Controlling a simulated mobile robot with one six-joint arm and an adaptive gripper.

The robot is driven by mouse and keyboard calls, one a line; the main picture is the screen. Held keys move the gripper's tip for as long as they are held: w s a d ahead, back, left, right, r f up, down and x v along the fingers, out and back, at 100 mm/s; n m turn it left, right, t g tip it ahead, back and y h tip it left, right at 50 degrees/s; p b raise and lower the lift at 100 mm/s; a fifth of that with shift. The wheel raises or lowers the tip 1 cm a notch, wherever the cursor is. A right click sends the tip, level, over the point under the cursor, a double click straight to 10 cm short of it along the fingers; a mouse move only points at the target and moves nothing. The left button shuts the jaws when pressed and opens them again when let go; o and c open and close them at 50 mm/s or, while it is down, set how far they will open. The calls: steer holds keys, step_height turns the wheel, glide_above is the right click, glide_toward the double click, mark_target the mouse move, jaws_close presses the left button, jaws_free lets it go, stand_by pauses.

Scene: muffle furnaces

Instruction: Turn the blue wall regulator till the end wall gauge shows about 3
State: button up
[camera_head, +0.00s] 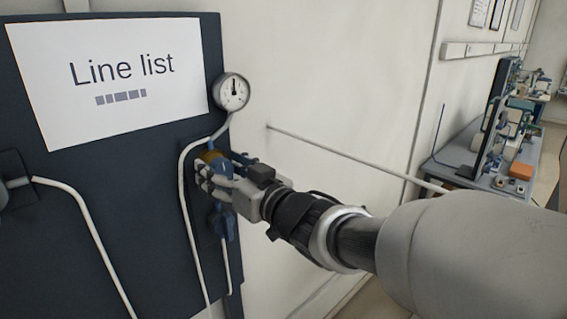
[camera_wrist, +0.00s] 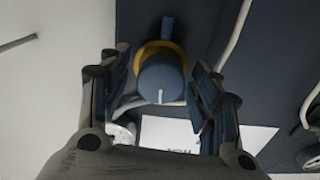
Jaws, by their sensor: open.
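The blue regulator (camera_wrist: 161,80) sits on the dark wall panel, with a yellow ring behind its knob and a white mark on the knob's face. In the head view only a little of the regulator (camera_head: 209,156) shows, behind my gripper. My gripper (camera_wrist: 157,92) is open, with one finger on each side of the knob. A gap shows on both sides in the wrist view. The round gauge (camera_head: 231,91) is above the regulator in the head view. Its dark needle points about straight up; its numbers are too small to read.
A white "Line list" sheet (camera_head: 108,84) is on the dark panel (camera_head: 130,200). White tubes (camera_head: 84,220) run down the panel. A blue fitting (camera_head: 223,222) is below my gripper. A bench with equipment (camera_head: 460,157) stands at the far right.

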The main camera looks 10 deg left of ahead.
steer(key=shift+c, duration=0.3)
steer(key=c, duration=1)
steer(key=shift+n, duration=0.3)
steer(key=o, duration=1.1)
steer(key=shift+c, duration=0.2)
steer(key=v, duration=1.2)
